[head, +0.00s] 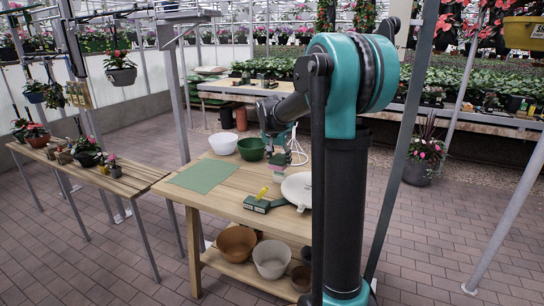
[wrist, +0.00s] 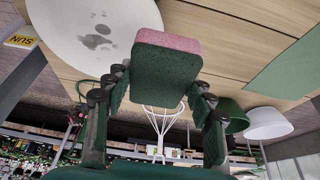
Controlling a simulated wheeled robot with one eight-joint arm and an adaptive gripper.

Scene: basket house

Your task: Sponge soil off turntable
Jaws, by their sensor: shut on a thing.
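My gripper (wrist: 163,92) is shut on a sponge (wrist: 166,66) with a pink layer and a dark green layer. The turntable (wrist: 60,22) is a white disc on the wooden table, with grey soil patches (wrist: 98,36) on its top in the wrist view. In the head view the turntable (head: 291,190) lies at the table's right, partly hidden by my arm. My gripper (head: 279,155) is above the table, behind the turntable, and the sponge looks clear of the disc.
A green mat (head: 203,176) lies on the table's left. A white bowl (head: 223,143) and a green bowl (head: 250,149) stand at the back. A green box with a yellow item (head: 258,203) is at the front. Pots (head: 272,258) fill the lower shelf.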

